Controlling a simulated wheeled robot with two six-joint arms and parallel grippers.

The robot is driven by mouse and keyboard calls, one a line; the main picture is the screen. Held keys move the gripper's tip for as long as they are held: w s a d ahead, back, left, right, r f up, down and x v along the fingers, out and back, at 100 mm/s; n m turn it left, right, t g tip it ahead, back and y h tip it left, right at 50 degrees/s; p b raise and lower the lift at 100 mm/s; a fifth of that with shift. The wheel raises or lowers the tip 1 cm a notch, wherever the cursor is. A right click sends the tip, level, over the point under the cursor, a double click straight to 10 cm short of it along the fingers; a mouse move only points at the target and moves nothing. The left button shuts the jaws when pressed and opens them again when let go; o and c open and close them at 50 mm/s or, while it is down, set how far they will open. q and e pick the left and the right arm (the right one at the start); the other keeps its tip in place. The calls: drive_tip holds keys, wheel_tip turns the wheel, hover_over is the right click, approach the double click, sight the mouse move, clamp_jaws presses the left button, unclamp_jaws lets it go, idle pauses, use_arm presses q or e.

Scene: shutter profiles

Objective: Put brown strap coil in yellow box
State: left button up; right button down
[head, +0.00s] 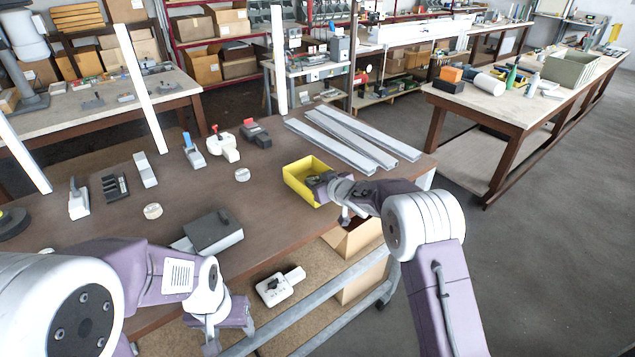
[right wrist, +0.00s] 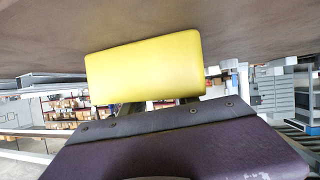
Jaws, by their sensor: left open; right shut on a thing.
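The yellow box (head: 293,181) stands on the brown table near its front right edge. My right gripper (head: 318,182) is at the box's right side with its fingertips inside, shut on a small dark brownish thing that I take for the brown strap coil; it is mostly hidden by the fingers. In the right wrist view the wall of the yellow box (right wrist: 145,72) fills the middle and hides the fingertips and what they hold. My left gripper (head: 222,328) is open and empty, low in front of the table's front edge.
Grey metal profiles (head: 340,140) lie behind the box. A dark-topped grey case (head: 213,233), small pale rolls (head: 242,174) and several tools stand left of it. Below the table edge are a white device (head: 280,286) and a cardboard box (head: 355,240).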

drive_tip(key=shift+s+f+b, duration=0.25)
drive_tip(key=shift+f+b, duration=0.1)
drive_tip(key=shift+f, duration=0.4)
drive_tip(key=c, duration=1.2)
unclamp_jaws()
drive_tip(key=shift+f, duration=0.1)
drive_tip(key=shift+o, duration=0.2)
drive_tip(key=shift+r+p, duration=0.4)
drive_tip(key=shift+r, duration=0.1)
drive_tip(key=v, duration=0.4)
drive_tip(key=b+v, duration=0.1)
drive_tip(key=v, duration=0.7)
drive_tip(key=shift+w+r, duration=0.2)
drive_tip(key=shift+r, duration=0.1)
